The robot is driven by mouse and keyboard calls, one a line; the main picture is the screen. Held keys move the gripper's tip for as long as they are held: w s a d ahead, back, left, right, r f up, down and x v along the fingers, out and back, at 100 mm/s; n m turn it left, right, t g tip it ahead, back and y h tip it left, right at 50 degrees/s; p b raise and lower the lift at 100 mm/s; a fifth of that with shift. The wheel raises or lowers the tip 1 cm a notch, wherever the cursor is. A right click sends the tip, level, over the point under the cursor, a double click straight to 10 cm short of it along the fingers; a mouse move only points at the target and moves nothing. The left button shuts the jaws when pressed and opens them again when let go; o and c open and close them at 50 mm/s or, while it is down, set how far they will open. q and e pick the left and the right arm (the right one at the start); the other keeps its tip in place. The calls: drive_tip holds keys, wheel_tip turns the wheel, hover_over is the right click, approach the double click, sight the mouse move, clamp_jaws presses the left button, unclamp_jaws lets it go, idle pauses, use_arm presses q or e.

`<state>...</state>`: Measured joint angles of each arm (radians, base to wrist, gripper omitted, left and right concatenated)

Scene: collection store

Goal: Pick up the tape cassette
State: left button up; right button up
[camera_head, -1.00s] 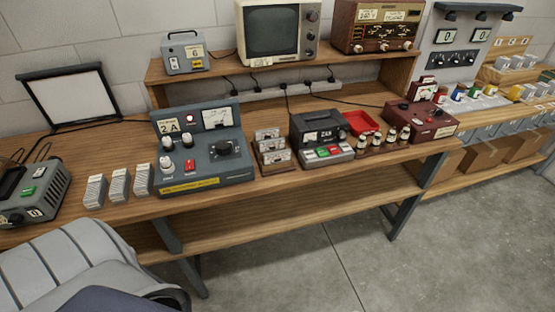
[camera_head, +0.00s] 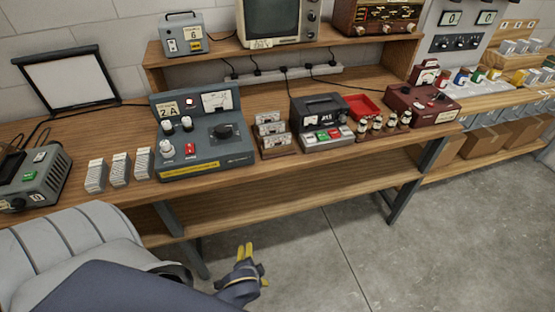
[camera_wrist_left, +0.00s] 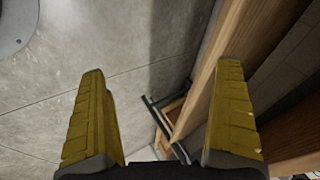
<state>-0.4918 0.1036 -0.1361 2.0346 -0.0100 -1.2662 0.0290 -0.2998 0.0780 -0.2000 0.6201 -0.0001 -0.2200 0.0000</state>
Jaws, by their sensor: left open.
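A small stepped brown rack (camera_head: 277,149) stands on the bench, right of the grey 2A meter unit. It holds a few small flat pieces (camera_head: 269,129) that look like tape cassettes, though they are too small to be sure. My left gripper (camera_head: 245,250) shows its yellow fingers in front of the bench, over the floor, well apart from the rack. In the left wrist view the two yellow fingers (camera_wrist_left: 160,115) are spread wide with nothing between them. My right gripper is not in view.
The grey 2A unit (camera_head: 205,150) and a dark device with coloured buttons (camera_head: 322,122) flank the rack closely. White ribbed blocks (camera_head: 120,168) stand left. The bench's front edge and lower shelf (camera_head: 290,200) lie between gripper and rack. The floor (camera_head: 320,260) is clear.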

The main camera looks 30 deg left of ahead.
use_arm(q)
drive_tip(key=w+a+r+n+y, duration=0.1)
drive_tip(key=w+a+r+n, duration=0.1)
drive_tip(key=w+r, duration=0.4)
drive_tip(key=w+a+r+n+t+y, duration=0.1)
drive_tip(key=w+r+n, duration=0.4)
drive_tip(key=r, duration=0.6)
drive_tip(key=w+a+r+n+t+y, duration=0.1)
drive_tip(key=w+a+r+n+y, duration=0.2)
drive_tip(key=w+r, duration=0.5)
drive_tip(key=shift+w+r+n, duration=0.35)
drive_tip(key=shift+w+n, duration=0.1)
drive_tip(key=shift+n, duration=0.15)
drive_tip(key=n+y, duration=0.2)
drive_tip(key=n, duration=0.3)
approach(278, 137)
drive_tip(key=x, duration=0.3)
drive_tip(key=shift+x, duration=3.85)
drive_tip(key=c, duration=0.9)
